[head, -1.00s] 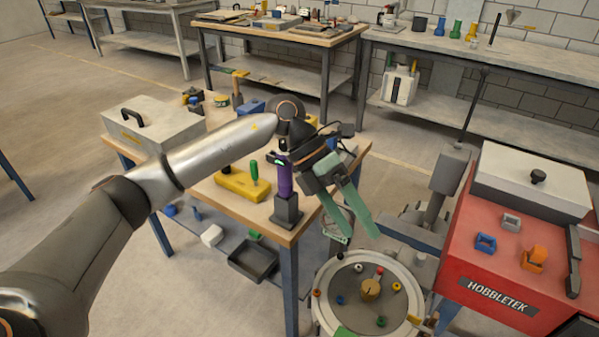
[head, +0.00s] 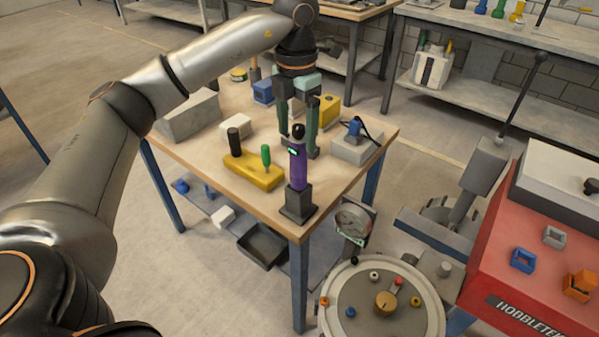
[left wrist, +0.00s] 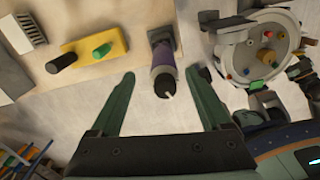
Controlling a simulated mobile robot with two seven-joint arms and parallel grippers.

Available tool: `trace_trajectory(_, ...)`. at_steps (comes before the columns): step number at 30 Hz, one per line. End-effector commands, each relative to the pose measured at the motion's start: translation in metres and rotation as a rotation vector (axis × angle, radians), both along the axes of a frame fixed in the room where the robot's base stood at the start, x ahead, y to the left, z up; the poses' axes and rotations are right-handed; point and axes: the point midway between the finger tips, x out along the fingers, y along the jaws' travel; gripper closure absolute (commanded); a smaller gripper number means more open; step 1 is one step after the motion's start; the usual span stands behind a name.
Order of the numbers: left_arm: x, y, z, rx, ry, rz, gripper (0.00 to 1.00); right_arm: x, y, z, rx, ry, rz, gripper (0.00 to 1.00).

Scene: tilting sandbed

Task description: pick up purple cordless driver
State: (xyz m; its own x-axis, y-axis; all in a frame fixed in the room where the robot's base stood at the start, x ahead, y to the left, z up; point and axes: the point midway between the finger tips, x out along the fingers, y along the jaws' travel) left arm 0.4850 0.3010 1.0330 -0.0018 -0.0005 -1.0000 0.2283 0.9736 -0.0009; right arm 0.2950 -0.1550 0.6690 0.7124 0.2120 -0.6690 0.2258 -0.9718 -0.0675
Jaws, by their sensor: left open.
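The purple cordless driver (head: 298,166) stands upright on its dark square base near the front corner of the wooden table (head: 234,190). In the left wrist view the driver (left wrist: 164,72) shows from above, its dark end towards the camera. My left gripper (head: 298,143) is open and empty, its green fingers pointing down. In the head view the driver stands in front of the fingers and partly hides them. In the left wrist view the driver appears between the two fingertips (left wrist: 160,76), with gaps on both sides. My right gripper is in neither view.
A yellow block (head: 254,170) with a black and a green handle stands left of the driver. A grey box (head: 354,146) with a blue part stands behind right. A round disc with pegs (head: 380,318) and a red machine (head: 487,270) are off the table's right side.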

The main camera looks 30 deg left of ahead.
Motion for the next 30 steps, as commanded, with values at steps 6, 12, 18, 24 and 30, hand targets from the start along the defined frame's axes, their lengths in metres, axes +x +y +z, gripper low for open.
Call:
trace_trajectory(6, -0.001, -0.001, -0.017, 0.000, 0.001, -0.002, 0.19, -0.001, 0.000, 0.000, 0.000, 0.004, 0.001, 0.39)
trace_trajectory(12, -0.003, -0.005, -0.046, 0.000, 0.004, -0.001, 0.19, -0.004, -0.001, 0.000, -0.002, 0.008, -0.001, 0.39)
trace_trajectory(18, -0.002, -0.005, -0.064, -0.001, -0.001, 0.000, 0.19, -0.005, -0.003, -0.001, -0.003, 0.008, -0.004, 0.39)
trace_trajectory(24, -0.002, -0.005, -0.064, -0.001, -0.001, 0.000, 0.19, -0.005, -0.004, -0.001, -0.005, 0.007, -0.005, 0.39)
trace_trajectory(30, -0.002, -0.005, -0.064, -0.001, -0.001, -0.001, 0.40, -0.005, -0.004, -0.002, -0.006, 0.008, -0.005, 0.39)
